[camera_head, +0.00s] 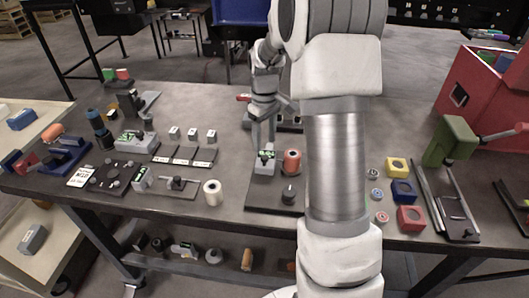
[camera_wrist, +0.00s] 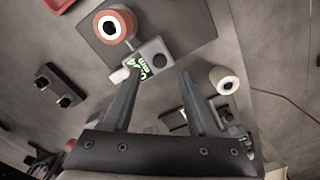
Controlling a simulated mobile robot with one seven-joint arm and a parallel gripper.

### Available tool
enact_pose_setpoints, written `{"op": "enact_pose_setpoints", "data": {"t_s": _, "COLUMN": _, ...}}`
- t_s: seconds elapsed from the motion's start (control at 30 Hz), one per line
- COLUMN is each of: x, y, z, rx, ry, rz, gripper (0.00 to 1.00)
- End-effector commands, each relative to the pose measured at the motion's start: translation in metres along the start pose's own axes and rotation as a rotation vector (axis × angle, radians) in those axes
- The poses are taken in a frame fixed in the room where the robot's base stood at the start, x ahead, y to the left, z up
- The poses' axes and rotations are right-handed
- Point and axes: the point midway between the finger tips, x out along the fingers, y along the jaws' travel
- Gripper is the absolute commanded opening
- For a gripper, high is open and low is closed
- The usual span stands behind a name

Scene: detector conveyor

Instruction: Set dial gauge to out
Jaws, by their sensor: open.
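A small grey block with a green-lit display (camera_head: 265,160) stands on the near table, on or at the edge of a dark plate (camera_head: 262,196); I cannot tell for sure that it is the dial gauge. My gripper (camera_head: 264,145) is directly above it, pointing down. In the wrist view my gripper (camera_wrist: 157,76) is open, and the grey block (camera_wrist: 152,58) shows just beyond and between the fingertips, with a round dark spot on its top. I cannot tell whether the fingers touch it. A black knob (camera_head: 289,194) sits on the dark plate. No "out" marking is readable.
An orange spool (camera_head: 292,161) stands close right of the block. A white roll (camera_head: 213,192) and a clamp fixture (camera_head: 176,183) are to the left. Coloured blocks (camera_head: 403,191) and a green press (camera_head: 450,142) are right. My arm hides the table's middle right.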

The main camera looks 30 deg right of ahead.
Motion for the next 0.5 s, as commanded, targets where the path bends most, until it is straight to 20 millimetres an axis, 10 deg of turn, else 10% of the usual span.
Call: {"op": "enact_pose_setpoints", "data": {"t_s": 0.5, "x": 0.055, "y": 0.0, "z": 0.0, "rx": 0.001, "ry": 0.001, "rz": 0.0, "gripper": 0.59}}
